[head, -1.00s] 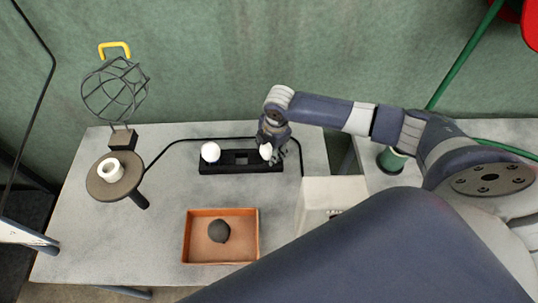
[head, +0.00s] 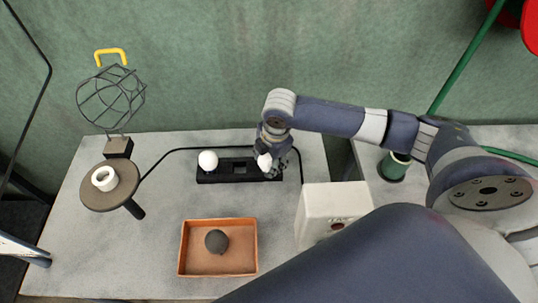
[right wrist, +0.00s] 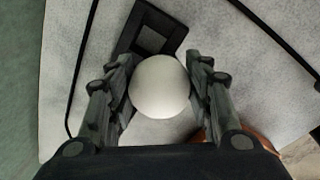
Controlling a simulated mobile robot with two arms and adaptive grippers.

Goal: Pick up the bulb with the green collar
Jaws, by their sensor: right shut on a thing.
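A white round bulb (head: 264,161) is between the fingers of my right gripper (head: 272,163), at the right end of a black holder (head: 207,178). The right wrist view shows the bulb (right wrist: 159,86) with a finger on each side; the gripper (right wrist: 160,95) is shut on it. The bulb hides its own collar, so I cannot see the collar's colour or whether the base is still in the holder. A second white bulb (head: 208,160) sits at the holder's left end; its collar does not show clearly. My left gripper is not in view.
An orange tray (head: 182,250) with a dark round thing (head: 216,241) lies in front. A white box (head: 333,207) stands to the right. A round stand (head: 98,199) with a white ring (head: 104,178) and a wire cage lamp (head: 112,97) are at left. A green spool (head: 393,168) is at right.

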